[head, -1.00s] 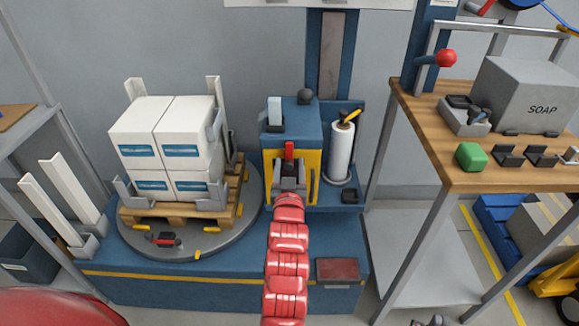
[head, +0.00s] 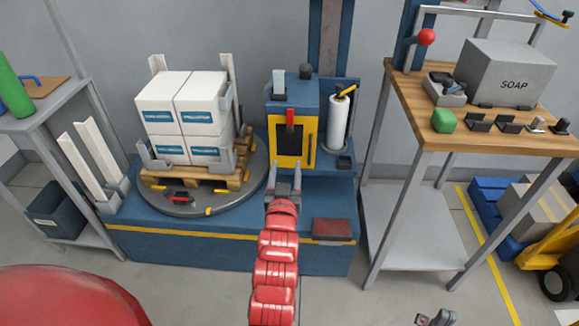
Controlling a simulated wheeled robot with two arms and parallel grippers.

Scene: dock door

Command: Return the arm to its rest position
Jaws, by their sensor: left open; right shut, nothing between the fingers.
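My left arm is red and reaches up from the bottom middle of the head view. Its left gripper (head: 284,178) is open and empty, just in front of and below the yellow-framed door (head: 274,144) of a blue cabinet. The door has a dark window and a red lever (head: 290,122) at its top. The gripper looks apart from the door. My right gripper (head: 437,317) shows only in part at the bottom edge, low over the floor. It is shut with nothing in it.
A turntable (head: 200,206) with a pallet of white boxes (head: 186,110) stands left of the arm. A wrap roll (head: 338,122) is right of the cabinet. A workbench (head: 425,125) with a soap box (head: 507,72) stands at right. Floor in front is clear.

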